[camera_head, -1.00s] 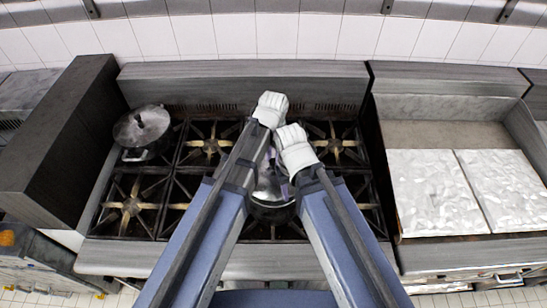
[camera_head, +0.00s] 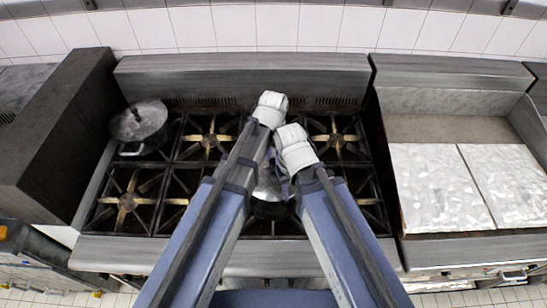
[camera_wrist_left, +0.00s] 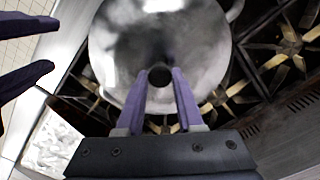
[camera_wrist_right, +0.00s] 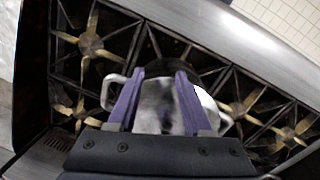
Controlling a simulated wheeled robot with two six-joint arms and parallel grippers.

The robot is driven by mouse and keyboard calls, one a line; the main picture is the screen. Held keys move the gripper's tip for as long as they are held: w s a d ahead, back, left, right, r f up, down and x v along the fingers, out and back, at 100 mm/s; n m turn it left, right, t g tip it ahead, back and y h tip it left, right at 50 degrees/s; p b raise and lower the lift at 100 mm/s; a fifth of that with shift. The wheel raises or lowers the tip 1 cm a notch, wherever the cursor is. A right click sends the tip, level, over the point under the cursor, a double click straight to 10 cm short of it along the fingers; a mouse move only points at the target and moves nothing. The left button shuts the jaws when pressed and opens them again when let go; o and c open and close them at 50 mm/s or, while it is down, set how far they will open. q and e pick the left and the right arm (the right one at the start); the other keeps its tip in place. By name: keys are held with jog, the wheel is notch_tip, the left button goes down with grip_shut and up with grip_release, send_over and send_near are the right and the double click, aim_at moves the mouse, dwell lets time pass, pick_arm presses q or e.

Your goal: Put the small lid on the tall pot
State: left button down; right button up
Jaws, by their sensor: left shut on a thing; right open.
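The small lid (camera_wrist_left: 160,35), a grey metal disc with a black knob (camera_wrist_left: 160,76), fills much of the left wrist view. My left gripper (camera_wrist_left: 162,80) is shut on the knob. In the head view, the lid (camera_head: 268,184) shows between my arms, over a pot (camera_head: 270,210) on the front middle burner. A loop handle shows at its side in the right wrist view (camera_wrist_right: 113,90). The lid hides the rim, so I cannot tell whether it rests on it. My right gripper (camera_wrist_right: 160,74) is open beside the pot; its spread fingers also show in the left wrist view (camera_wrist_left: 25,72).
A second pot with a metal lid (camera_head: 139,119) stands on the back left burner. The other burners (camera_head: 127,201) are bare. A dark block (camera_head: 55,130) bounds the stove at left, and a flat griddle (camera_head: 438,188) lies at right. A back panel (camera_head: 240,78) runs behind.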

pick_arm(q)
jog(key=shift+f+b, duration=0.35)
jog(key=shift+b, duration=0.05)
dwell(0.4)
jog(key=shift+c, duration=2.3)
grip_release()
jog(key=shift+o, duration=0.2)
jog(key=o, duration=0.4)
